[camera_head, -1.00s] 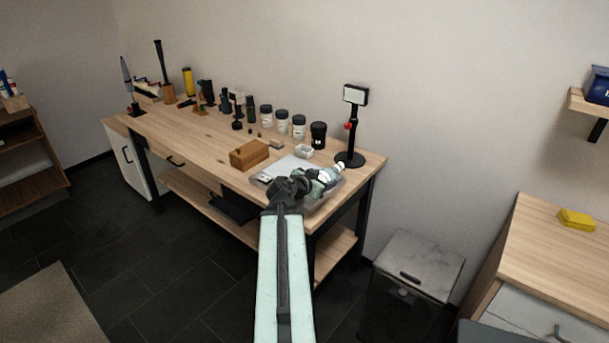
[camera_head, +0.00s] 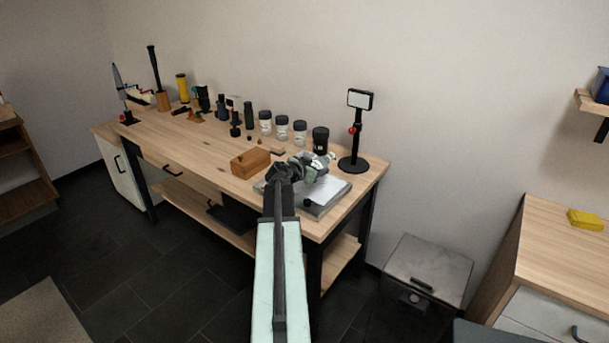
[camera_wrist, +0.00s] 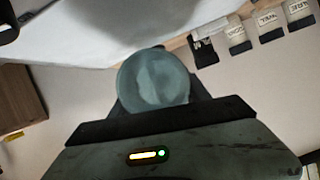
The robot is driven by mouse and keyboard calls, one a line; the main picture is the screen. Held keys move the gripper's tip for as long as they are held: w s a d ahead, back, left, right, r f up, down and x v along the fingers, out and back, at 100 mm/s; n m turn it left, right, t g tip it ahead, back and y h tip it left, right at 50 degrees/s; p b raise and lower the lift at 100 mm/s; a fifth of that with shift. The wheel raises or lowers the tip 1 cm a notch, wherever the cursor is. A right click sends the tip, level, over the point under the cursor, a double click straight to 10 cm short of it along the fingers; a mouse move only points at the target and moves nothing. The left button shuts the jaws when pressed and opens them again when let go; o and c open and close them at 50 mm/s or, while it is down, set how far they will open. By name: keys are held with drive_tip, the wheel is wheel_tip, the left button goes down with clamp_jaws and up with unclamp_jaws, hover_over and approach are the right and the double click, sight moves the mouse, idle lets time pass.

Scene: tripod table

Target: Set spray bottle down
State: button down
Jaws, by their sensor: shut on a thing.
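My gripper (camera_head: 314,170) is shut on the spray bottle, held over the right end of the workbench (camera_head: 190,155). In the wrist view the spray bottle (camera_wrist: 155,80) appears as a round, translucent blue-green shape between the fingers. In the head view the gripper hides most of it; a small pale part (camera_head: 331,157) shows just past the fingers. A grey tray with a white sheet (camera_head: 328,190) lies below and in front of the gripper. I cannot tell whether the bottle touches the bench.
A wooden box (camera_head: 250,162) stands left of the gripper. Several dark-lidded jars (camera_head: 282,127) and a black container (camera_head: 320,140) line the back. A black stand with a white panel (camera_head: 359,99) rises at the right. Bare wood lies farther left.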

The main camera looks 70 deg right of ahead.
wheel_tip(320, 180, down, 4)
drive_tip(key=b, duration=0.4)
drive_tip(key=shift+w+a+r, duration=0.1)
drive_tip(key=shift+w+r, duration=0.15)
drive_tip(key=shift+f, duration=0.15)
drive_tip(key=c, duration=0.5)
unclamp_jaws()
drive_tip(key=shift+r+p, duration=0.35)
drive_tip(key=shift+p, duration=0.1)
drive_tip(key=p+v, duration=0.4)
drive_tip(key=v, duration=0.7)
drive_tip(key=shift+w+a, duration=0.1)
drive_tip(key=shift+a, duration=0.4)
